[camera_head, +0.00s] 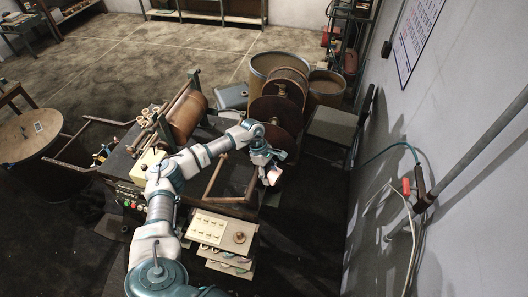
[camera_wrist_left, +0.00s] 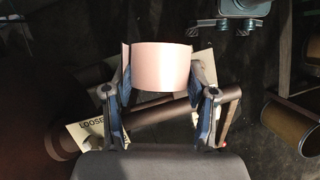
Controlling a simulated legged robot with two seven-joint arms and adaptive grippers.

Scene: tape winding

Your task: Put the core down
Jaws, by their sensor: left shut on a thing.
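The core is a short pinkish cylinder (camera_wrist_left: 162,66), seen in the left wrist view between the two fingers of my left gripper (camera_wrist_left: 160,88). The fingers are closed on its two sides. In the head view my left gripper (camera_head: 268,165) is held out over the right end of the machine, with the core (camera_head: 273,175) partly showing at its tip. The core is in the air, near large brown discs (camera_head: 277,117). My right gripper does not show in either view.
The winding machine has a brown roll (camera_head: 187,115) and a wooden frame (camera_head: 215,178). Large drums (camera_head: 284,65) stand behind the discs. A grey box (camera_head: 333,124) lies to the right, near the wall.

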